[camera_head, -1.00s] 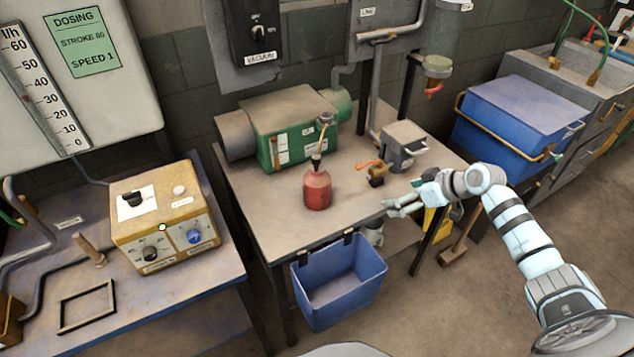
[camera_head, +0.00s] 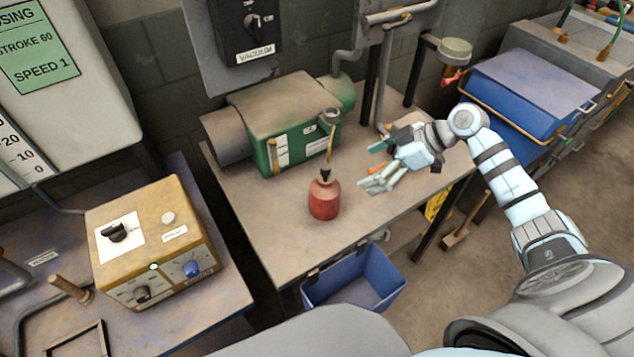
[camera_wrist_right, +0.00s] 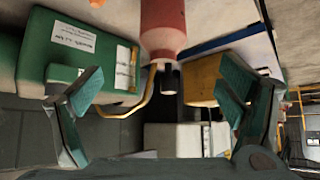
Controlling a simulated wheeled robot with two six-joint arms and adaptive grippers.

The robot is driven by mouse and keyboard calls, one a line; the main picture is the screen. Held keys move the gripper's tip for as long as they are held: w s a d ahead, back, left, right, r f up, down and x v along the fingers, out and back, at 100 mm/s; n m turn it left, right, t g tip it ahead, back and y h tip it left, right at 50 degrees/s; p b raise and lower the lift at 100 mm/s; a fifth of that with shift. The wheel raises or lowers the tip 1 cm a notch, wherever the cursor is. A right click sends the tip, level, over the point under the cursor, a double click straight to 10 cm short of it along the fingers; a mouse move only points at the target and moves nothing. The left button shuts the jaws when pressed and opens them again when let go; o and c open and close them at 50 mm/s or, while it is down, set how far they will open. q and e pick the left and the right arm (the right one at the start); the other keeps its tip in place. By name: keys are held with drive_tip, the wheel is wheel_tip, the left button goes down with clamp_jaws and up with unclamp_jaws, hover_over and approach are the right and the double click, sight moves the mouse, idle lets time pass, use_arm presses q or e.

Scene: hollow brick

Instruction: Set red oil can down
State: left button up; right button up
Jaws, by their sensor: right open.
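The red oil can (camera_head: 324,199) stands upright on the middle table (camera_head: 270,232), its spout pointing up. It also shows at the top of the right wrist view (camera_wrist_right: 162,28), upside down there and beyond the fingers. My right gripper (camera_head: 372,167) is over the table, to the right of the can and apart from it. Its two fingers are spread wide with nothing between them; they also show in the right wrist view (camera_wrist_right: 160,95). My left gripper is in neither view.
A green pump (camera_head: 290,125) stands behind the can. A blue bin (camera_head: 355,280) hangs at the table's front edge. A yellow control box (camera_head: 150,235) stands on the left bench. A blue lidded crate (camera_head: 530,90) is at the right. The table's front left is bare.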

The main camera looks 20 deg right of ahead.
sight(337, 181)
drive_tip(key=x, duration=0.4)
drive_tip(key=s+a+x, duration=0.1)
drive_tip(key=x, duration=0.1)
drive_tip(key=shift+w+a+f, duration=0.1)
drive_tip(key=shift+a+f, duration=0.05)
drive_tip(key=shift+f, duration=0.05)
drive_tip(key=x, duration=0.3)
drive_tip(key=w+x, duration=0.1)
drive_tip(key=x, duration=0.2)
drive_tip(key=shift+w, duration=0.1)
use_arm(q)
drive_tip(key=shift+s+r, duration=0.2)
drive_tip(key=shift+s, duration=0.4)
use_arm(e)
drive_tip(key=shift+r, duration=0.1)
drive_tip(key=c, duration=0.3)
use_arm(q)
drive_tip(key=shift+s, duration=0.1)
use_arm(e)
drive_tip(key=c, duration=1.2)
drive_tip(key=shift+r, duration=0.1)
drive_tip(key=shift+c, duration=0.2)
